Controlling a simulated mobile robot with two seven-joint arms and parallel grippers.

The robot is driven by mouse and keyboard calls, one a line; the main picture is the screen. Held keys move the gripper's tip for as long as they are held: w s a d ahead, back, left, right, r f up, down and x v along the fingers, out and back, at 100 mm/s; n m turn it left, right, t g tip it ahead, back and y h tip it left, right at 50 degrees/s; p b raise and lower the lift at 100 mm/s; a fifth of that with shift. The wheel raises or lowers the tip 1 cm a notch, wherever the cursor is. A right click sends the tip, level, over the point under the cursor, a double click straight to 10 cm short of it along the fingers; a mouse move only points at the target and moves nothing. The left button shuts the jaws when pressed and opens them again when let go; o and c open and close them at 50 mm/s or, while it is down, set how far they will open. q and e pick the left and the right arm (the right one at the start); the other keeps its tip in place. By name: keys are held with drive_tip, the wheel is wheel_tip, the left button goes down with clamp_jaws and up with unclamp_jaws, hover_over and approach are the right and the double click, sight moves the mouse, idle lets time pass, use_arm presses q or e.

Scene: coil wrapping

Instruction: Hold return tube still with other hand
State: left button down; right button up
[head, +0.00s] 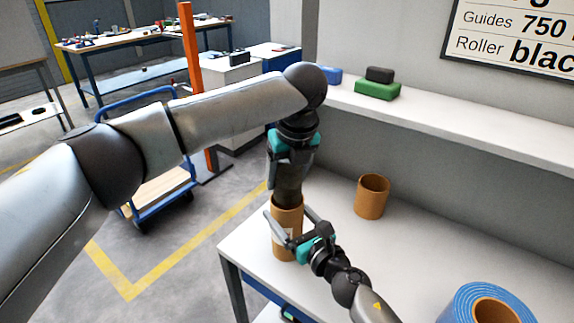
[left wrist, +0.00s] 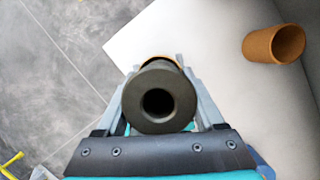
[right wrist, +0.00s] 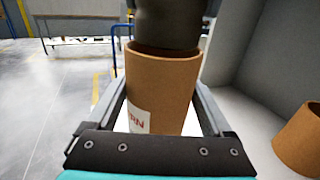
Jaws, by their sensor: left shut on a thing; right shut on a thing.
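The return tube (head: 287,246) is a brown cardboard cylinder standing upright near the left edge of the white table. A white label with red letters shows on it in the right wrist view (right wrist: 160,95). My right gripper (head: 290,226) is shut around its side, one finger on each side. My left gripper (head: 289,178) is above the tube, pointing down and shut on a dark hollow roller (left wrist: 158,100). The roller's lower end (right wrist: 168,25) is at the tube's open top and appears to enter it. How deep it sits is hidden.
Another brown tube (head: 372,196) stands apart on the table (head: 330,200). A blue coil (head: 470,305) with a brown core is at the front right. A green box (head: 377,90) and others sit on the back shelf. The table between is clear.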

use_arm(q)
drive_tip(key=shift+f, duration=1.6)
drive_tip(key=shift+s+a+f, duration=0.1)
drive_tip(key=shift+s+f, duration=0.05)
drive_tip(key=shift+f, duration=0.4)
use_arm(e)
drive_tip(key=shift+s+a+r, duration=0.15)
drive_tip(key=shift+s, duration=0.05)
use_arm(q)
unclamp_jaws()
drive_tip(key=shift+f, duration=0.1)
use_arm(e)
drive_tip(key=shift+d, duration=0.2)
drive_tip(key=shift+w+f, duration=0.15)
drive_tip(key=shift+f, duration=0.1)
use_arm(q)
wheel_tip(320, 180, up, 13)
hover_over(285, 193)
drive_tip(key=d, duration=0.2)
drive_tip(key=shift+s, duration=0.25)
